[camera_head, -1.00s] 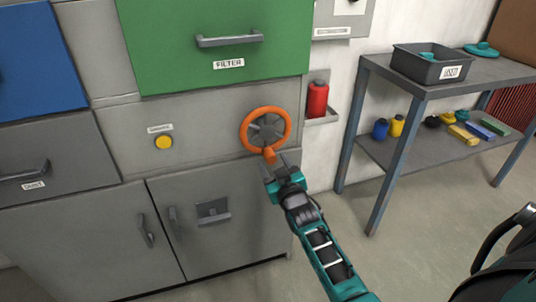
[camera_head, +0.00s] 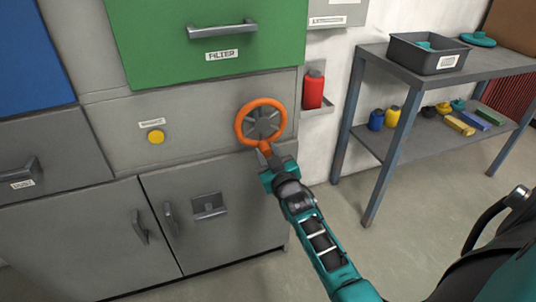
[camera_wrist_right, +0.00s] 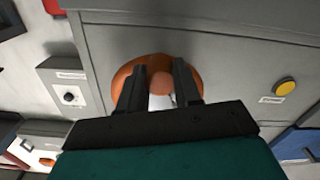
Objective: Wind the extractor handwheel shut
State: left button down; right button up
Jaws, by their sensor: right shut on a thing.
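The extractor handwheel is an orange ring with a dark grey hub (camera_head: 261,123), mounted on the grey cabinet front under the green FILTER drawer. An orange handle sticks out at its lower edge. My right gripper (camera_head: 268,155) is at the bottom of the wheel, shut on that handle. In the right wrist view the two dark fingers (camera_wrist_right: 160,88) stand on either side of the round orange knob, with the orange rim (camera_wrist_right: 125,75) behind them. The fingers hide part of the rim and hub. My left gripper is not in either view.
A yellow button (camera_head: 155,137) sits left of the wheel. Cabinet doors with handles (camera_head: 140,227) are below. A red bottle (camera_head: 313,89) stands in a wall holder to the right. A grey shelf table (camera_head: 365,160) with a dark bin (camera_head: 428,55) is further right; the floor between is clear.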

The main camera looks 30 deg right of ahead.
grip_shut()
jog(key=shift+d, duration=0.1)
